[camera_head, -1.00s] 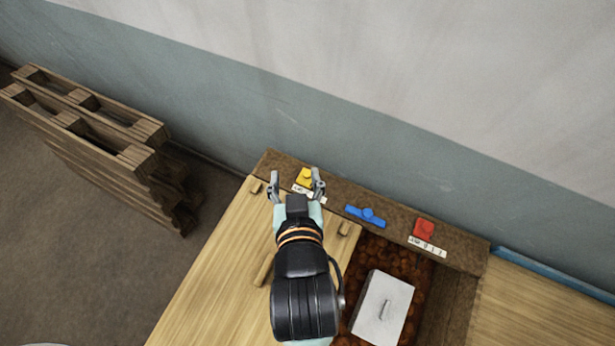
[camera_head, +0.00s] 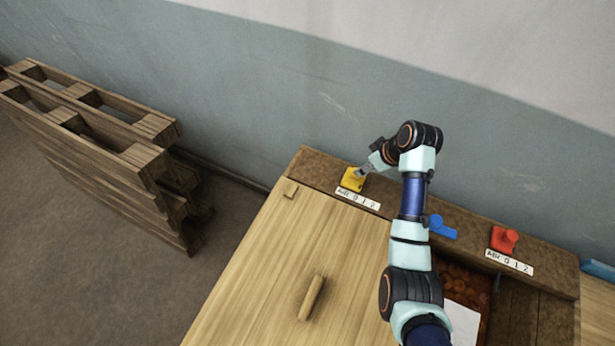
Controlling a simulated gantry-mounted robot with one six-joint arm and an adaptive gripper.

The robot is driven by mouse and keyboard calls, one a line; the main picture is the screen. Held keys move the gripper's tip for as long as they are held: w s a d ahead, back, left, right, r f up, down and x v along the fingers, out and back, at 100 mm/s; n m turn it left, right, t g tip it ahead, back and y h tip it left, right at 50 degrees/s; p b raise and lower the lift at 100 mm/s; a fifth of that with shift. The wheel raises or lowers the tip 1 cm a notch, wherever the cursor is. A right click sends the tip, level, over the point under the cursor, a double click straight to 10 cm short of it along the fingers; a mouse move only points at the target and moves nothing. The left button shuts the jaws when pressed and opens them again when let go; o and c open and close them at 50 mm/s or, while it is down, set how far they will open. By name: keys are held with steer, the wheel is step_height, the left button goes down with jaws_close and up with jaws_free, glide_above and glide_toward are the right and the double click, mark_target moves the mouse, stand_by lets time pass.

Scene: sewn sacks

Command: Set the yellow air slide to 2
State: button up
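The yellow air slide (camera_head: 351,181) sits on the brown ledge along the wall, above the left part of its white label (camera_head: 358,198), near the "AIR" and "0" marks. My gripper (camera_head: 362,173) is at the right side of the yellow slide's top, reaching in from the right. The fingers overlap the slide's knob in this view; I cannot tell whether they touch or grip it. The finger gap is too small to make out.
A blue handle (camera_head: 441,228) and a red slide (camera_head: 504,239) with its own label (camera_head: 509,262) stand further right on the ledge. A wooden lid (camera_head: 290,265) with a bar handle (camera_head: 312,297) lies in front. Pallets (camera_head: 100,150) stand at left.

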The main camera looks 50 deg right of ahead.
mark_target(355, 177)
steer(key=x, duration=0.2)
steer(key=b+x, duration=0.1)
steer(key=x, duration=0.4)
steer(key=shift+s+f, duration=0.15)
steer(key=shift+f, duration=0.25)
jaws_close()
